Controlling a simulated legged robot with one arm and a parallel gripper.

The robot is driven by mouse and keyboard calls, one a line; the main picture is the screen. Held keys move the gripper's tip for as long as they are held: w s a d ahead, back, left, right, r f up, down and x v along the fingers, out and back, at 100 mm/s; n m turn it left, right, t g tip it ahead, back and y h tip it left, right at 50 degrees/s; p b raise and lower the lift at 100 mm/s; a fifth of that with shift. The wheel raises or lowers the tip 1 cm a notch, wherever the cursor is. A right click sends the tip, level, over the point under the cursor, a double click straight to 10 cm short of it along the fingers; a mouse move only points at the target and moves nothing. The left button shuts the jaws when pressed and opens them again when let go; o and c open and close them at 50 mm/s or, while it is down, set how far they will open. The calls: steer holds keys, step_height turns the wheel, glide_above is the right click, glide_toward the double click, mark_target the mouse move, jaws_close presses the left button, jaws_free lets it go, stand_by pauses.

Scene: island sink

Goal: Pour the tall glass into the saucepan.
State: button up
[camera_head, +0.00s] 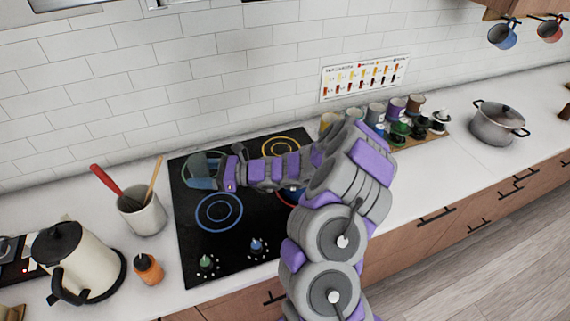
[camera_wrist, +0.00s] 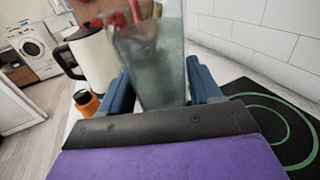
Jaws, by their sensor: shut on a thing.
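My gripper (camera_head: 203,174) is at the left end of my arm, above the left part of the cooktop. In the wrist view my gripper (camera_wrist: 163,82) has its blue fingers on both sides of the tall glass (camera_wrist: 150,62), shut on it. The glass is clear and looks greyish-green inside; its top is cut off by the frame, so I cannot tell how full it is. My arm hides part of the cooktop.
A black cooktop (camera_head: 190,236) with coloured rings lies under my arm. A utensil crock (camera_head: 143,212), a cream kettle (camera_head: 82,262) and an orange bottle (camera_head: 148,267) stand left of it. Several cups and jars (camera_head: 398,107) stand between cooktop and pot. Counter before the pot is clear.

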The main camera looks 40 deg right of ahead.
steer(key=shift+w, duration=0.15)
steer(key=shift+w+d, duration=0.1)
steer(key=shift+d, duration=0.05)
steer(key=d+f+m+t+h+p, duration=0.2)
steer(key=d+m+t+h+p, duration=0.3)
steer(key=d, duration=2.6)
steer(key=s+d+h+p, duration=0.1)
steer(key=s+d, duration=0.4)
steer(key=d, duration=0.7)
steer(key=shift+s+d+r+m+t+h+p, duration=0.2)
steer(key=shift+r+m+t+h+p, duration=0.1)
steer(key=shift+p, duration=0.15)
steer(key=shift+f, duration=0.15)
